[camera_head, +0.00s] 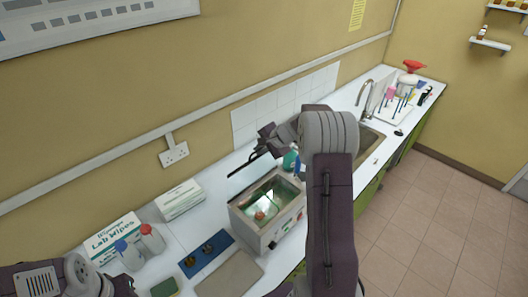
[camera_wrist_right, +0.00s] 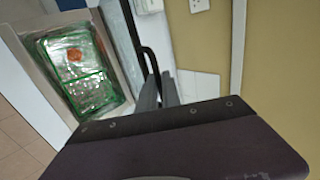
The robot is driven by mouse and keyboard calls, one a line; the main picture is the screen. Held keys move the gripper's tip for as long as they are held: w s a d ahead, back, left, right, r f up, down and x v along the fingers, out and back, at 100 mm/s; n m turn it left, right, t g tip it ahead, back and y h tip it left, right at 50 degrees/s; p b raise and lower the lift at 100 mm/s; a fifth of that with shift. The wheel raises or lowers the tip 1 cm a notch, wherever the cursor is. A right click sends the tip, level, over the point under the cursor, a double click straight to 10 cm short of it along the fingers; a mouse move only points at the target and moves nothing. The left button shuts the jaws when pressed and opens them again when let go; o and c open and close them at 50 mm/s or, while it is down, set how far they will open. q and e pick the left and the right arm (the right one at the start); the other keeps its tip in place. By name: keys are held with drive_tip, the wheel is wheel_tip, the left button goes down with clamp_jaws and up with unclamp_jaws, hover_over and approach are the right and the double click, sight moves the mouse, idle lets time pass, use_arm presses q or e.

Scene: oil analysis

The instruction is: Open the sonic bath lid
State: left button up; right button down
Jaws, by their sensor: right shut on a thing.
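The sonic bath (camera_head: 246,222) is a steel box on the counter, with its top uncovered. Liquid, a green-edged basket and a small reddish item (camera_head: 260,215) show inside; the basket (camera_wrist_right: 92,105) also shows in the right wrist view. The lid (camera_wrist_right: 123,40) appears nearly edge-on beside the opening, with a black handle (camera_wrist_right: 147,55). My right gripper (camera_head: 258,154) is behind the bath, shut on the lid handle; its fingers (camera_wrist_right: 159,88) meet the handle's end. The lid's full face is hidden. Part of my left arm shows at the lower left, its fingertips out of frame.
A blue holder (camera_head: 205,255), a grey mat (camera_head: 230,277), bottles (camera_head: 152,239) and wipes boxes (camera_head: 180,199) lie left of the bath. The wall with a socket (camera_head: 174,155) is close behind. A sink (camera_head: 368,141) and rack are to the right.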

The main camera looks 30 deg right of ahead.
drive_tip(key=shift+w, duration=0.1)
drive_tip(key=shift+f, duration=0.1)
drive_tip(key=c, duration=1.6)
unclamp_jaws()
drive_tip(key=shift+a, duration=0.1)
drive_tip(key=shift+o, duration=0.2)
drive_tip(key=shift+s, duration=0.3)
drive_tip(key=b+v, duration=0.3)
drive_tip(key=v, duration=0.6)
drive_tip(key=shift+w, duration=0.3)
